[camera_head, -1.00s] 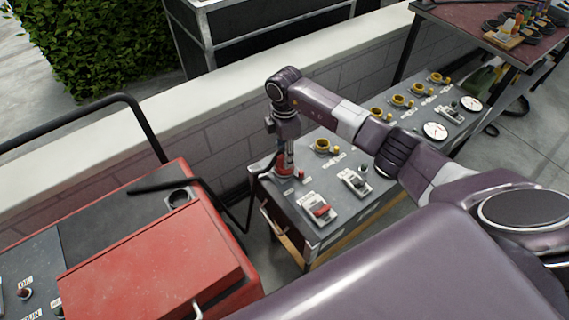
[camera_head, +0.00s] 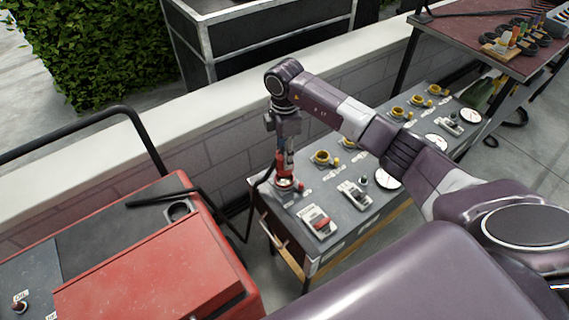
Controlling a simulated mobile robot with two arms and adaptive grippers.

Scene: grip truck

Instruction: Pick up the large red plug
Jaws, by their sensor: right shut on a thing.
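The large red plug (camera_head: 286,184) is at the far left corner of the grey control panel (camera_head: 333,188), with a black cable running from it down the panel's left side. My right gripper (camera_head: 285,169) comes down from above and is shut on the red plug. The plug looks upright, at or just above the panel surface; the gap beneath it is too small to tell. My fingers partly hide the plug's top. My left gripper is not in view.
The panel carries several yellow sockets (camera_head: 321,158), switches (camera_head: 318,221) and white gauges (camera_head: 388,178). A red machine (camera_head: 150,272) with a black rail stands at the left. A low wall (camera_head: 210,148) runs behind. A table (camera_head: 470,32) with connectors stands at the back right.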

